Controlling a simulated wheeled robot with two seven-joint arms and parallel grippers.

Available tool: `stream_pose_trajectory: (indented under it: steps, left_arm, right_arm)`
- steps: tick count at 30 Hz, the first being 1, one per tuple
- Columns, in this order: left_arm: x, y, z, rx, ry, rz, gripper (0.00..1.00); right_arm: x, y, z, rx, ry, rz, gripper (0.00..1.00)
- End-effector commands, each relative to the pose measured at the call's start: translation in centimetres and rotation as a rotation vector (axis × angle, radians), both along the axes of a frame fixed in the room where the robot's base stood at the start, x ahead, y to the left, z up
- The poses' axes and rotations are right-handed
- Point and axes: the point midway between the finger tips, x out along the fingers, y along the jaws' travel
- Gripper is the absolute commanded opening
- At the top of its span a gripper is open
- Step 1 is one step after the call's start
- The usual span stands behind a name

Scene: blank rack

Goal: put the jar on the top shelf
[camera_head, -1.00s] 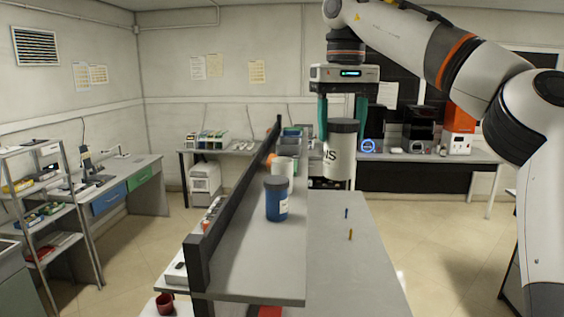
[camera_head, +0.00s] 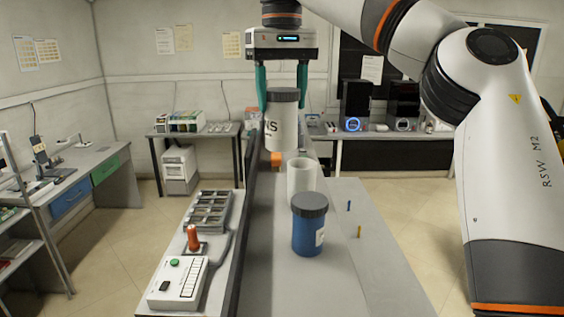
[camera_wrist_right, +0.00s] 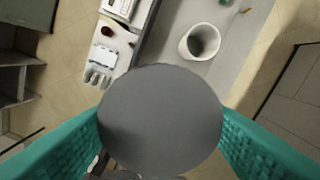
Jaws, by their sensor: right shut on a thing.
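A white jar with a dark grey lid and dark lettering (camera_head: 282,125) hangs upright in my right gripper (camera_head: 282,88). The gripper's teal fingers are shut on it from both sides. In the right wrist view the round grey lid (camera_wrist_right: 160,120) fills the middle between the teal fingers. The top shelf (camera_head: 290,285) is a long grey board running away from me. In the head view the jar appears over the far part of the shelf; its height above the board is hard to tell. My left gripper is not in view.
On the shelf stand a blue jar with a dark lid (camera_head: 310,232), a white open cup (camera_head: 301,176) behind it and an orange item (camera_head: 276,159) farther back. A dark upright board (camera_head: 252,215) edges the shelf's left side. A white device (camera_head: 178,284) sits left of it.

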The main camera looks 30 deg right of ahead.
Motion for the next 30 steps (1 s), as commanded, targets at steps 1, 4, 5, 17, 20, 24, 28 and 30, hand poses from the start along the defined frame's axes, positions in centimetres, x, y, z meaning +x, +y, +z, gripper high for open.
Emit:
stream_pose_trajectory:
  steps: [1, 4, 5, 17, 20, 24, 28, 30]
  left_arm:
    - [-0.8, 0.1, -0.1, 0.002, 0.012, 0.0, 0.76]
    - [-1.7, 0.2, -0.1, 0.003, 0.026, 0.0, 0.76]
    - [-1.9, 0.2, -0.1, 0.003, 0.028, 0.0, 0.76]
    - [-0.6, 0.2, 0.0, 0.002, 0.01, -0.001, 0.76]
    - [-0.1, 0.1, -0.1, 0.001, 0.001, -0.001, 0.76]
    - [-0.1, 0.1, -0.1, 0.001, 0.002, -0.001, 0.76]
    - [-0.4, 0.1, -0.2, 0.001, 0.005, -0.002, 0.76]
    - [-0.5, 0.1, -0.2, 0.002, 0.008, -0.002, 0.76]
  right_arm:
    - [0.0, -0.1, -0.6, 0.002, 0.006, 0.002, 0.23]
    - [0.0, -0.1, -1.9, 0.004, 0.008, 0.003, 0.23]
    - [0.0, -0.1, -2.3, 0.004, 0.005, 0.004, 0.23]
    - [-0.1, -0.1, -10.9, 0.002, 0.005, -0.001, 0.23]
    - [-0.1, -0.1, -12.6, 0.002, 0.004, -0.001, 0.23]
    - [0.0, -0.1, -13.7, 0.001, 0.001, -0.003, 0.23]
    - [0.0, -0.1, -14.6, 0.0, 0.002, -0.002, 0.23]
    - [-0.1, -0.1, -15.5, 0.0, 0.003, -0.003, 0.23]
